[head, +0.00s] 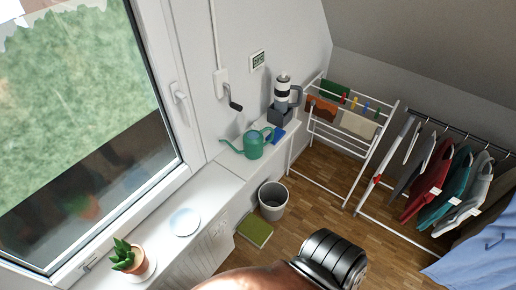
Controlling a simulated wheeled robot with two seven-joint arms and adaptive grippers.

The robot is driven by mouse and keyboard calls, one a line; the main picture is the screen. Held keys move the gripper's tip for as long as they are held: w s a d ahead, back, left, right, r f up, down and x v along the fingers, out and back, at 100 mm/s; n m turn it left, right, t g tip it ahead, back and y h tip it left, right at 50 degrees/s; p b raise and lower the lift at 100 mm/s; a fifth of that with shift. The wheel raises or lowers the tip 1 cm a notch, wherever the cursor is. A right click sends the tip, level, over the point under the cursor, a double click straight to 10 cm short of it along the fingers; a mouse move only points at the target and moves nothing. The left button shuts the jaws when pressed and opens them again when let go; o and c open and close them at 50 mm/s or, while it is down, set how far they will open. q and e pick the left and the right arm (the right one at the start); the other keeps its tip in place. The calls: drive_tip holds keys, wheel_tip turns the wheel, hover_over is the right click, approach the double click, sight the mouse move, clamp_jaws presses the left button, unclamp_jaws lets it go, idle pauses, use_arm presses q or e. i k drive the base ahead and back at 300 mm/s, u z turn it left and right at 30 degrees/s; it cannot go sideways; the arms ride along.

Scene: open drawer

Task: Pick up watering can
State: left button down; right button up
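The watering can (253,146) is teal green and stands upright on the white ledge near the far corner, below the wall. Its spout points left and its handle is on the right. Nothing holds it. Neither of my grippers shows in the head view; no fingers are visible.
A blue item (278,135) and a dark box with a grinder-like device (283,92) stand beside the can. A potted plant (124,256) and white disc (184,222) are on the near ledge. A bin (273,201), green book (255,230), drying rack (347,118) and clothes rail (455,132) stand nearby.

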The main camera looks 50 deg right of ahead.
sight(254, 144)
drive_tip(key=z, duration=1.65)
